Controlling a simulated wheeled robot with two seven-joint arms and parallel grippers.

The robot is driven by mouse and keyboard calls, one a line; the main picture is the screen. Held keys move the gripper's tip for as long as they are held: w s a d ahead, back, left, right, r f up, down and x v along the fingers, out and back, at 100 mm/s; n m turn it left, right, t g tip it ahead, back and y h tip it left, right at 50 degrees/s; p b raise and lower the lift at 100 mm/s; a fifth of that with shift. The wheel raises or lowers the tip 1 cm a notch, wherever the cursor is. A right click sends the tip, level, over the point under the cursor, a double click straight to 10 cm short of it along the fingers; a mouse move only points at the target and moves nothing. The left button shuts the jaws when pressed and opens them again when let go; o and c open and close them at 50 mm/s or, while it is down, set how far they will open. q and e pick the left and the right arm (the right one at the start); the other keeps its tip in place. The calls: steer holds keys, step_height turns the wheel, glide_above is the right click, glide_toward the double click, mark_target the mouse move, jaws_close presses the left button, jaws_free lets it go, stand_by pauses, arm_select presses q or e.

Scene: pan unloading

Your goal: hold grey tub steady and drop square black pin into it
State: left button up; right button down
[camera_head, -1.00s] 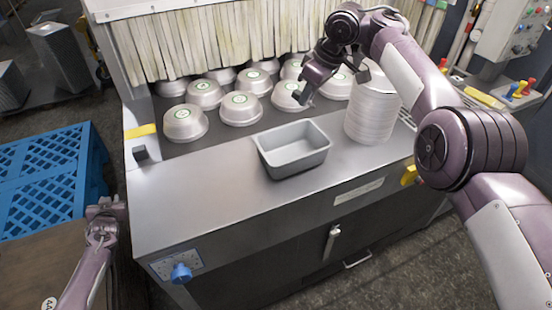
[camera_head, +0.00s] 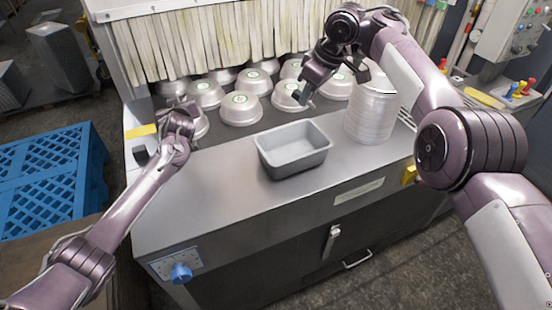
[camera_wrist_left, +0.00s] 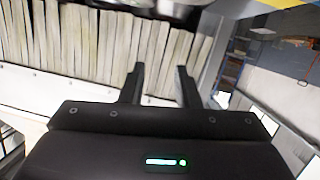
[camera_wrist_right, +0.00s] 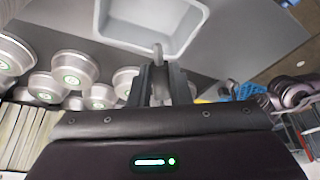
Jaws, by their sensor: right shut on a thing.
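The grey tub (camera_head: 265,157) stands upright on the steel counter, open at the top and empty as far as I see. It also shows in the right wrist view (camera_wrist_right: 105,20). My right gripper (camera_head: 304,96) is above the counter behind the tub. It is shut on a slim pin (camera_wrist_right: 158,58), which looks grey in the right wrist view; its shape is hard to tell. My left gripper (camera_head: 182,110) is raised left of the tub, apart from it. Its fingers (camera_wrist_left: 159,75) are open with nothing between them.
Several upturned silver pans (camera_head: 240,108) lie on the dark belt behind the counter, before a strip curtain (camera_head: 200,45). A stack of silver pans (camera_head: 371,115) stands right of the tub. The counter's left part is clear. A blue pallet (camera_head: 45,170) is at far left.

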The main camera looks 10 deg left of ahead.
arm_select(q)
steer(key=s+d+r+g+h, duration=0.1)
steer(key=s+d+h, duration=0.15)
steer(key=d, duration=2.15)
arm_select(e)
steer(key=shift+d, duration=0.1)
arm_select(q)
steer(key=y, duration=0.3)
glide_toward(258, 144)
steer(key=shift+n+g, duration=0.3)
steer(key=x, duration=0.8)
steer(key=shift+w+r, duration=0.15)
steer(key=shift+w, duration=0.15)
